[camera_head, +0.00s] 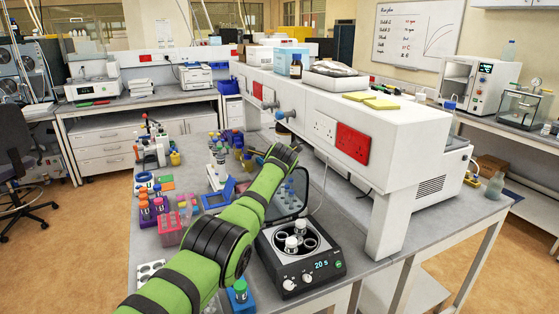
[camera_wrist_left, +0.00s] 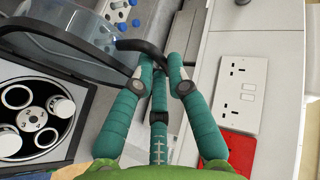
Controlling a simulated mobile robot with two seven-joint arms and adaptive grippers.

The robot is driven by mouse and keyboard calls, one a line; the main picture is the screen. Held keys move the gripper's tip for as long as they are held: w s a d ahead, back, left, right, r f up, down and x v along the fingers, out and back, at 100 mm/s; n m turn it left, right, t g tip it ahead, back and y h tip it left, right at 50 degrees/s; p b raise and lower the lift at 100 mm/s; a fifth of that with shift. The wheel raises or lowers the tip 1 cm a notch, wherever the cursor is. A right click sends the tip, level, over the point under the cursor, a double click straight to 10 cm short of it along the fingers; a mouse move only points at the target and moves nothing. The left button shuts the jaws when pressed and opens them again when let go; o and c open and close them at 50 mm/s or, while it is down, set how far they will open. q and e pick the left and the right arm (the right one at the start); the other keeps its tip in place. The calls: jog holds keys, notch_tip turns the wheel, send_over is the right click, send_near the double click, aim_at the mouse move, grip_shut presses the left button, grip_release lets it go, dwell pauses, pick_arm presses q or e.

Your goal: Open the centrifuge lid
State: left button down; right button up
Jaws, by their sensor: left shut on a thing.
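The centrifuge (camera_head: 325,284) is a dark box on the bench, with a display reading "20 s". Its lid (camera_head: 302,193) stands raised at the back, so the rotor (camera_head: 293,244) with white-capped tubes lies uncovered. The rotor also shows in the left wrist view (camera_wrist_left: 36,117). There the clear lid (camera_wrist_left: 82,28) with its black rim is at upper left. My left gripper (camera_head: 283,154) is at the raised lid's upper edge. In the wrist view its teal fingers (camera_wrist_left: 160,68) are closed around the black rim. The arm hides part of the lid. My right gripper is not in view.
A white shelf unit (camera_head: 392,120) with sockets and a red panel (camera_head: 353,143) stands just right of the centrifuge. A pink tube rack (camera_head: 171,230) and a blue stand (camera_head: 240,297) are left of it. Several bottles stand farther back.

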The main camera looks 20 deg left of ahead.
pick_arm(q)
jog(key=shift+w+a+r, duration=0.3)
jog(key=shift+w+r, duration=0.15)
jog(key=shift+r, duration=0.35)
jog(key=c, duration=1.2)
grip_release()
jog(key=shift+s+d, duration=0.1)
jog(key=shift+s, duration=0.3)
jog(key=shift+f, duration=0.15)
jog(key=shift+d, duration=0.1)
